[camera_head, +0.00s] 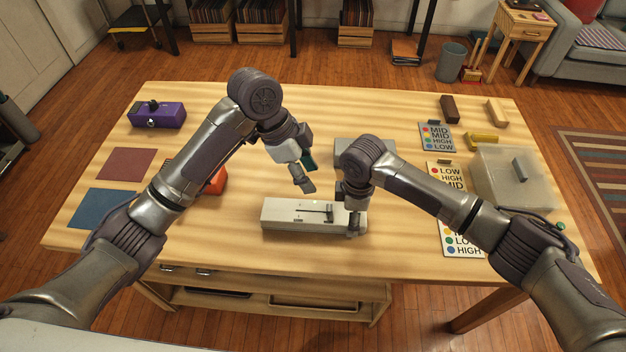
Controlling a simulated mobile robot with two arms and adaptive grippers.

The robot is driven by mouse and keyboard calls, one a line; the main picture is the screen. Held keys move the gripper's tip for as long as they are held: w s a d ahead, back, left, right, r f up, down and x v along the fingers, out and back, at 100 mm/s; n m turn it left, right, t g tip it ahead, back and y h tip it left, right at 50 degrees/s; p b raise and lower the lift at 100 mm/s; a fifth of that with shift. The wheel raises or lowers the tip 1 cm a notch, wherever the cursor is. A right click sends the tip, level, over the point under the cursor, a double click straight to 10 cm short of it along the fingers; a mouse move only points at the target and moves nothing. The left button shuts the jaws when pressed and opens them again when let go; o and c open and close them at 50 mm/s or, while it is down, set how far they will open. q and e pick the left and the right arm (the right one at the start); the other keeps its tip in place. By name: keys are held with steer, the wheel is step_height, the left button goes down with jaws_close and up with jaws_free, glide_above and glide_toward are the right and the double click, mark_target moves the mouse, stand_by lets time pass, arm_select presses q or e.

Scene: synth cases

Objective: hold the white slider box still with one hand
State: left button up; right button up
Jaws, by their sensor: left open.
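The white slider box (290,214) lies flat near the front middle of the table, its long side running left to right. A dark slot and a small slider knob show on its top. My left gripper (303,178) is open above and behind the box, apart from it. A teal patch shows beside its fingers; I cannot tell what it belongs to. My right gripper (354,226) points down at the right end of the box and covers part of that end. Whether its fingers are closed on the box is hidden.
An orange thing (216,181) is partly behind my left arm. A grey box (350,149) is behind my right arm. A purple box (157,115), red mat (126,164) and blue mat (101,209) lie left. Label cards (437,136) and a translucent bin (512,180) stand right.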

stand_by(0.3)
steer(key=o, duration=1.3)
step_height(320, 180, up, 12)
step_height(320, 180, up, 10)
steer(key=p, duration=1.2)
